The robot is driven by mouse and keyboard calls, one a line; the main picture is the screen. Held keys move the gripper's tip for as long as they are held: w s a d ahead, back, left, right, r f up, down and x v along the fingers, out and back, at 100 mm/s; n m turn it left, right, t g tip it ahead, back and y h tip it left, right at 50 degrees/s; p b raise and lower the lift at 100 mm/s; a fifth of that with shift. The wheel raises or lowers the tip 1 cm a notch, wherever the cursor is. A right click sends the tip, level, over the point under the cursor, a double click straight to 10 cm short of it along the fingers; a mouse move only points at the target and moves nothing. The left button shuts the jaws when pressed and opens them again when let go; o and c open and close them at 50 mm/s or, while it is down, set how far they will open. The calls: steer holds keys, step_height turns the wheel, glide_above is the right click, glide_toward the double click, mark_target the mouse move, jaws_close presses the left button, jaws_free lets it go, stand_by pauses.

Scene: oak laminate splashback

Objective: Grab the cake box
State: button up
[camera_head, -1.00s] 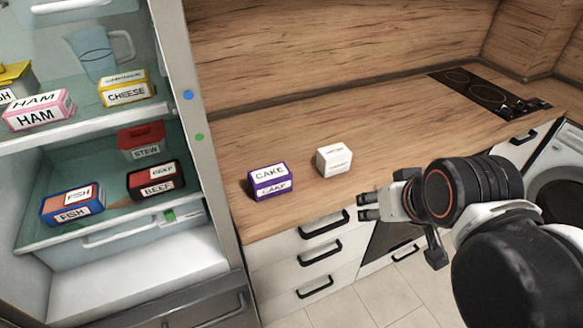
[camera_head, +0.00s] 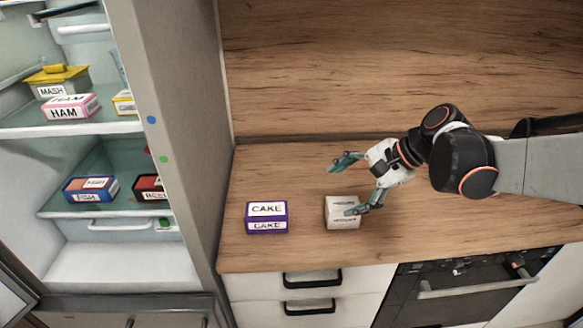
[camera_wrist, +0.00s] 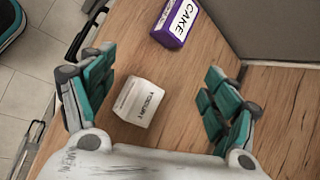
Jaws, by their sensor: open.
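The cake box (camera_head: 267,218) is purple with white labels reading CAKE. It stands on the wooden counter near the fridge side. In the wrist view the cake box (camera_wrist: 176,22) is at the top, beyond the fingertips. My gripper (camera_head: 348,184) is open and empty, to the right of the cake box, with its fingers spread toward the left. The white box (camera_head: 342,213) stands between my gripper and the cake box, partly covered by the nearer finger. In the wrist view the white box (camera_wrist: 143,102), labelled YOGURT, lies between the open fingers (camera_wrist: 150,90).
The open fridge (camera_head: 180,130) is at the left, its side wall close to the cake box. Its shelves hold a ham box (camera_head: 70,108), a fish box (camera_head: 90,188) and other boxes. The counter (camera_head: 470,220) is clear at the right. A wooden splashback (camera_head: 400,70) rises behind.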

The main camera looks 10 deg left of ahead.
steer(key=w+a+f+m+g+y, duration=0.3)
steer(key=w+a+f, duration=0.2)
steer(key=w+a, duration=0.1)
steer(key=m+g+y, duration=0.2)
glide_toward(268, 209)
steer(key=b+x, duration=0.1)
steer(key=x, duration=0.1)
steer(key=b+x, duration=0.1)
steer(key=x, duration=0.1)
steer(key=shift+w+f, duration=0.15)
steer(key=shift+f, duration=0.1)
steer(key=shift+b+x, duration=1.3)
steer(key=shift+x, duration=1.9)
steer(key=shift+r, duration=0.25)
steer(key=shift+c, duration=0.2)
steer(key=c, duration=1.3)
